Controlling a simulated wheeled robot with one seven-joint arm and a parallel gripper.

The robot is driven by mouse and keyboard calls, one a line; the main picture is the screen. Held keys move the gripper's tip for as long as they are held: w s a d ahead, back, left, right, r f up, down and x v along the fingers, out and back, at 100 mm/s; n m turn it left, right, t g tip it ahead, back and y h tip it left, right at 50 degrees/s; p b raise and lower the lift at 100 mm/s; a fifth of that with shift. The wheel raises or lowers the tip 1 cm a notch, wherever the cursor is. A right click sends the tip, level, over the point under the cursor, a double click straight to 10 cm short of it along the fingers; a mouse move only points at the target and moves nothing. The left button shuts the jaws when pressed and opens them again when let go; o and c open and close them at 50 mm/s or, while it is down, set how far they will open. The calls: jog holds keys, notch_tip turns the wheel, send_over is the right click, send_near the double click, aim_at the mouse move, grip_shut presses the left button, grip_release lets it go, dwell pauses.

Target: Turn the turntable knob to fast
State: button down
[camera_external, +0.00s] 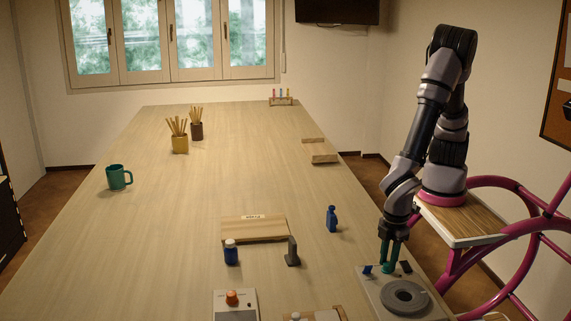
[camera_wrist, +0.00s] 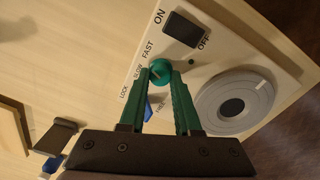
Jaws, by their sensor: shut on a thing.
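The turntable unit is a pale box (camera_external: 372,293) at the table's front right, with a grey round disc (camera_external: 403,297). In the wrist view the disc (camera_wrist: 205,108) lies right of my gripper (camera_wrist: 160,76). My gripper points down, its green fingers shut on the green knob (camera_wrist: 161,67), one on each side. LOCK, SLOW and FAST are printed to the knob's left and upper left. A pale pointer mark shows on the knob, but I cannot tell which word it points to. In the external view my gripper (camera_external: 388,269) hides most of the knob.
A black ON/OFF switch (camera_wrist: 185,29) sits beyond the knob. A blue part (camera_wrist: 148,112) shows between the fingers, partly hidden. Left of the unit are a blue bottle (camera_external: 332,219), a dark grey stand (camera_external: 292,252) and a wooden board (camera_external: 254,230).

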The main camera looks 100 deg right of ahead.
jog(key=shift+m, duration=1.2)
jog(key=c, duration=0.6)
grip_release()
jog(key=r, duration=1)
jog(key=shift+a+r, duration=0.2)
jog(key=shift+r, duration=0.2)
jog(key=shift+m, duration=0.3)
